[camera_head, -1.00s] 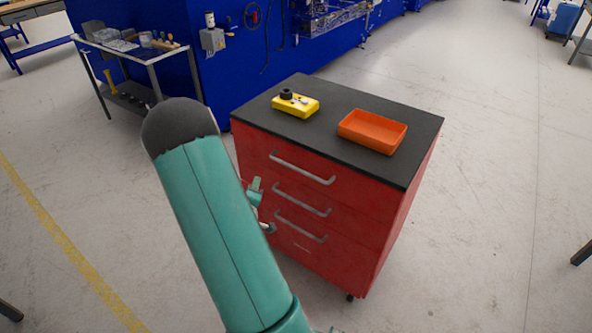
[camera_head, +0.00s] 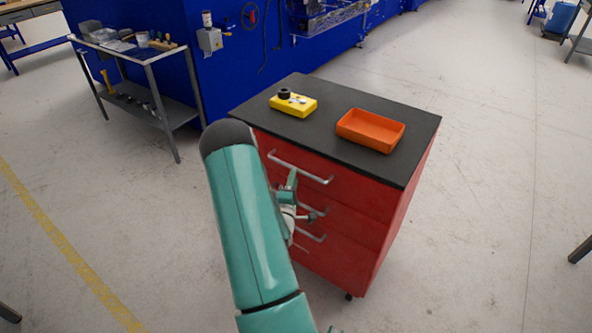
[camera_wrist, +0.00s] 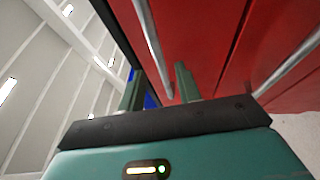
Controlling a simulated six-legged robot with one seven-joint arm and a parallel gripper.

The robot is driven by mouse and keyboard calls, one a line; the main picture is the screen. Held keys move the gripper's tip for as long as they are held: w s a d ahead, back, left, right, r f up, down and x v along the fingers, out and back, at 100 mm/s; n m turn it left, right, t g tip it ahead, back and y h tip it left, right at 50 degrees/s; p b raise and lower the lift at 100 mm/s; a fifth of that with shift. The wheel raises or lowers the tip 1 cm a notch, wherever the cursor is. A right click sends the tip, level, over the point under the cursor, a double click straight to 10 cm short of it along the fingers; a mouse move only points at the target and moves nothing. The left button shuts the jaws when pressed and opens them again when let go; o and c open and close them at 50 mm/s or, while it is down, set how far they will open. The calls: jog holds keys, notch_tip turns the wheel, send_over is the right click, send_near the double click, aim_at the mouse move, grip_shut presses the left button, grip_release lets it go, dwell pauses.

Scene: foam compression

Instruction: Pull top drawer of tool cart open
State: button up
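The red tool cart (camera_head: 345,240) stands right of centre with a dark top. Its top drawer looks closed, and the drawer's silver bar handle (camera_head: 310,174) faces my arm. My gripper (camera_head: 298,190) is beside the drawer front, just below this handle in the head view, partly hidden by my arm. In the wrist view my gripper (camera_wrist: 158,80) shows two spread fingers with nothing held. The top drawer handle (camera_wrist: 151,42) appears in line with the gap between them. I cannot tell whether it lies between the fingers or beyond them.
A yellow box (camera_head: 293,105) and an orange tray (camera_head: 370,130) sit on the cart top. The lower drawer handles (camera_head: 312,236) are close to my gripper. A grey workbench (camera_head: 135,55) stands at the back left.

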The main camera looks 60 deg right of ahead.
jog(key=x, duration=0.5)
jog(key=shift+c, duration=0.4)
grip_shut()
